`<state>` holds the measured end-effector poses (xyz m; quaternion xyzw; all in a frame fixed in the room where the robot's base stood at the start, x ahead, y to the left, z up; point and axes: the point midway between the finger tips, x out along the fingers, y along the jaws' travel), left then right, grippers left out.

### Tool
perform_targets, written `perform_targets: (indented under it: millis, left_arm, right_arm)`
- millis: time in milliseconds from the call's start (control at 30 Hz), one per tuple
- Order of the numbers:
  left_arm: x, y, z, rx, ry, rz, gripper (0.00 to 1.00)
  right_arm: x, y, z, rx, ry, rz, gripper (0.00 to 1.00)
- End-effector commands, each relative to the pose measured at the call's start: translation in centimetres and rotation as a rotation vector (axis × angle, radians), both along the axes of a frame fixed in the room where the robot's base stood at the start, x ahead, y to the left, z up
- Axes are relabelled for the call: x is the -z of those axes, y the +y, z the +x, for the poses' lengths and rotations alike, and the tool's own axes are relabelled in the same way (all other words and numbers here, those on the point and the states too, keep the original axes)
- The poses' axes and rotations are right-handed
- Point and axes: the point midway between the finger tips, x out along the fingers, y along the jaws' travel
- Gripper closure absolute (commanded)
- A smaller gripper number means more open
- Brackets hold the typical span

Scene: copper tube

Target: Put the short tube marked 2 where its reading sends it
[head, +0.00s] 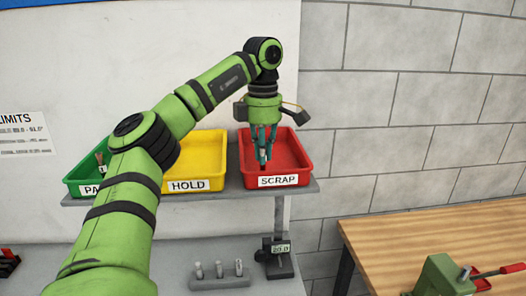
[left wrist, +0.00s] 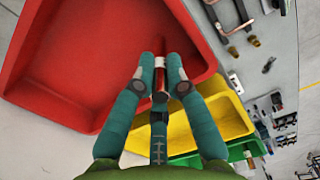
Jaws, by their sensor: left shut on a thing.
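My left gripper (head: 263,150) hangs fingers-down over the red SCRAP bin (head: 304,160). In the left wrist view, the left gripper (left wrist: 161,80) is shut on a short tube (left wrist: 160,86). The tube shows as a narrow piece with a pale patch between the fingertips; its mark cannot be read. The red bin's inside (left wrist: 100,60) looks empty where it shows. The yellow HOLD bin (head: 198,155) is left of it and looks empty. The green PASS bin (head: 78,182), partly hidden by my arm, holds a copper piece (head: 101,160). My right gripper is out of view.
The bins stand on a grey shelf (head: 310,188). Below are a holder with several small metal pieces (head: 219,270) and a gauge with a small display (head: 282,248). A wooden bench (head: 410,240) with a green vise (head: 440,277) is at the right. A LIMITS sheet (head: 22,135) hangs left.

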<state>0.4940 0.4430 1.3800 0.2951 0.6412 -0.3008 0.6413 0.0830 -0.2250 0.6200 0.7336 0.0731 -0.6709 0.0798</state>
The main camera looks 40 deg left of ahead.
Motion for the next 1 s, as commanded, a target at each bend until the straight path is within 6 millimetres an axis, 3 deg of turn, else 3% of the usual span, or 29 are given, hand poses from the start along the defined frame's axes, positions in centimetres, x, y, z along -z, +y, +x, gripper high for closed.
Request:
perform_targets:
  millis: [433, 467, 500, 833, 1000]
  left_arm:
    - [0.6, 0.0, 0.0, 0.0, -0.001, 0.001, 1.0]
    - [0.6, 0.0, 0.0, 0.0, -0.001, 0.001, 0.78]
    - [0.6, 0.0, 0.0, 0.0, -0.001, 0.001, 0.62]
    - [0.5, 0.0, 0.0, 0.0, -0.002, 0.001, 0.62]
    - [-0.5, -0.1, 0.1, 0.001, -0.003, 0.0, 0.62]
  right_arm:
    - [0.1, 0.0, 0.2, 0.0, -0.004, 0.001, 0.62]
    - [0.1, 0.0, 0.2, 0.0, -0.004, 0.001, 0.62]
    - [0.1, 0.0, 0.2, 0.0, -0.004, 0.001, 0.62]
    - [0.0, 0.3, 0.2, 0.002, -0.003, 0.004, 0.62]
    - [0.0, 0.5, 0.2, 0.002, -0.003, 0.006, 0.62]
